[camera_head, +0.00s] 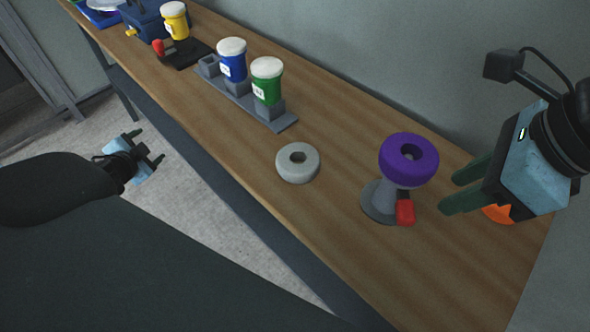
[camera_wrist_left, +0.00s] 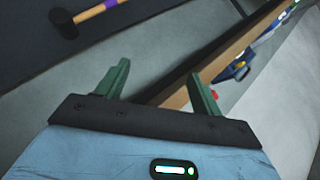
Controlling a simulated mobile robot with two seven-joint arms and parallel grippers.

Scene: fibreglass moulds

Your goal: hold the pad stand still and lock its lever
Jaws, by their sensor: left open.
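The pad stand has a grey round base (camera_head: 376,203) on the right part of the bench and carries a purple ring-shaped pad (camera_head: 409,153) on top. Its red lever (camera_head: 404,212) sticks out at the front right of the base; I cannot tell whether it is locked. My right gripper (camera_head: 450,195) is open and empty, its green fingers just right of the stand and apart from it. My left gripper (camera_head: 150,147) is open and empty, off the bench's front edge over the floor, far from the stand. It also shows in the left wrist view (camera_wrist_left: 163,85).
A loose grey ring (camera_head: 298,162) lies left of the stand. Further left, a grey rack (camera_head: 284,122) holds blue (camera_head: 233,62) and green (camera_head: 267,82) jars. A yellow jar (camera_head: 175,20) stands beyond. An orange thing (camera_head: 498,214) is partly hidden by my right gripper.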

